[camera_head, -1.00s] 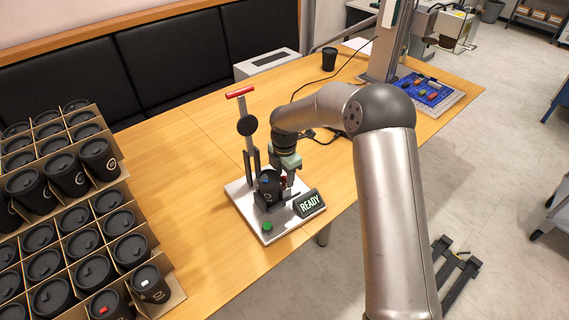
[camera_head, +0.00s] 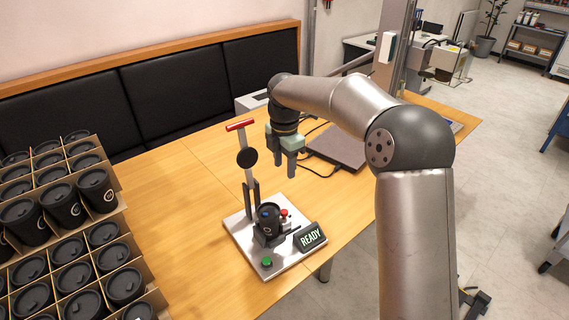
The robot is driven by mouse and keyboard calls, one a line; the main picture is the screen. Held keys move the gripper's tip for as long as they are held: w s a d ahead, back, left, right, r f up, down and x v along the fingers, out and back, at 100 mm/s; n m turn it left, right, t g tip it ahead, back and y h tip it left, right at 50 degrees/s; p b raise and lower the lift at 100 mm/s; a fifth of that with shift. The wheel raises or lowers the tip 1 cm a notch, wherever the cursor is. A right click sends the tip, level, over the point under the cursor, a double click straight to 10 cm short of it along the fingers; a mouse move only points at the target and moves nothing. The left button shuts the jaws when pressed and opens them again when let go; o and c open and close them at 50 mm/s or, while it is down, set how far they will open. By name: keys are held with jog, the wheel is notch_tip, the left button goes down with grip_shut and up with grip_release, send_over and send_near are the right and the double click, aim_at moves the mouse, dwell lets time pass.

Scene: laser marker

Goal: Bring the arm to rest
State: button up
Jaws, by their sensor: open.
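My gripper (camera_head: 291,172) points down, open and empty, above the table and behind the laser marker stand. It is apart from everything. The marker stand has a white base (camera_head: 240,226), an upright post with a red handle (camera_head: 239,125) and a black disc (camera_head: 247,158). A black cup (camera_head: 268,218) sits in the stand's holder, below and to the left of my gripper. A sign reading READY (camera_head: 311,238) is at the base's right, with a green button (camera_head: 267,262) at the front and a red button (camera_head: 284,213) behind the cup.
Cardboard crates (camera_head: 112,212) of black lidded cups stand at the left. A closed laptop-like grey slab (camera_head: 340,147) lies on the wooden table (camera_head: 170,200) behind my arm. Black bench backs (camera_head: 175,85) line the wall. The table between crates and stand is clear.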

dwell(0.4)
jog(key=s+d+r+m+h, duration=0.1)
jog(key=s+d+m, duration=0.55)
jog(key=s, duration=0.25)
jog(key=s+d+r+m, duration=0.2)
jog(key=s+d+m, duration=0.4)
jog(key=s+m, duration=0.15)
jog(key=s+d+f+m, duration=0.2)
jog(key=s+m, duration=0.3)
jog(key=s, duration=0.4)
jog(key=s+d+f+m+y, duration=0.1)
jog(key=s+d+f+m, duration=0.2)
jog(key=s+m, duration=0.3)
jog(key=s+d, duration=0.1)
jog(key=s, duration=0.2)
jog(key=shift+f+m, duration=0.15)
jog(key=shift+m, duration=0.15)
